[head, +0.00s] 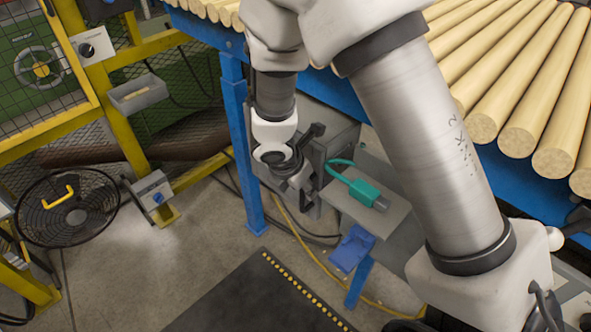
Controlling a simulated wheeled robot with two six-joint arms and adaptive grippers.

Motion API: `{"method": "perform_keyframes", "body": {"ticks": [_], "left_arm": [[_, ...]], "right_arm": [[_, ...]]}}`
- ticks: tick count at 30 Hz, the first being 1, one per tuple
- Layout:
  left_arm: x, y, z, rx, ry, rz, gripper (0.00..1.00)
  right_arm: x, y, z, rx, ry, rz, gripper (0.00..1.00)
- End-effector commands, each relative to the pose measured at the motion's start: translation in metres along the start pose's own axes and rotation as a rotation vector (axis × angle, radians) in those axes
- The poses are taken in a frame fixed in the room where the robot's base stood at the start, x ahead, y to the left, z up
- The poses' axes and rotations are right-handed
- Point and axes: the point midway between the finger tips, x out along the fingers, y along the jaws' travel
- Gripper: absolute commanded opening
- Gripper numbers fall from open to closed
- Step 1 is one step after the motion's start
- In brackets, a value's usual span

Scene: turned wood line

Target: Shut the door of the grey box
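The grey box (392,212) stands on the floor under the blue-framed table, partly hidden behind my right arm. A grey upright panel (340,146) at its left side looks like its door, standing out from the box; I cannot tell its exact angle. My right gripper (299,182) is dark and points down at the left of the box, by this panel. It overlaps the panel in the picture, and I cannot tell whether it touches. Its fingers are too small and dark to tell open from shut. My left gripper is not in view.
A teal cable or tool (362,190) lies on the box top. A blue piece (351,249) is in front of it. A blue table leg (241,145) stands left of my gripper. Wooden poles (520,125) lie above. A black fan (68,208) and yellow fence are left. A dark mat (250,300) lies in front.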

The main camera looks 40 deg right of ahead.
Motion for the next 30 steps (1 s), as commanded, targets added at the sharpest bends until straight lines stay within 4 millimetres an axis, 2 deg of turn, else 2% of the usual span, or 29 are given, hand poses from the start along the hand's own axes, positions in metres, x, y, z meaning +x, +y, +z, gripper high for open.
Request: {"method": "perform_keyframes", "body": {"ticks": [6, 13, 17, 30], "left_arm": [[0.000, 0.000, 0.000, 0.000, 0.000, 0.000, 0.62], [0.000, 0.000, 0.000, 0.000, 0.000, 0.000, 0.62], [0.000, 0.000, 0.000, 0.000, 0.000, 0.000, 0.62], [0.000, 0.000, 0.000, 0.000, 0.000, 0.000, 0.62]], "right_arm": [[-0.046, 0.000, 0.002, 0.003, -0.007, 0.003, 0.39], [-0.082, -0.001, 0.002, 0.002, -0.004, 0.001, 0.39], [-0.088, -0.001, 0.002, 0.001, 0.000, -0.002, 0.39], [-0.087, -0.001, 0.002, 0.001, 0.000, -0.002, 0.39]]}}
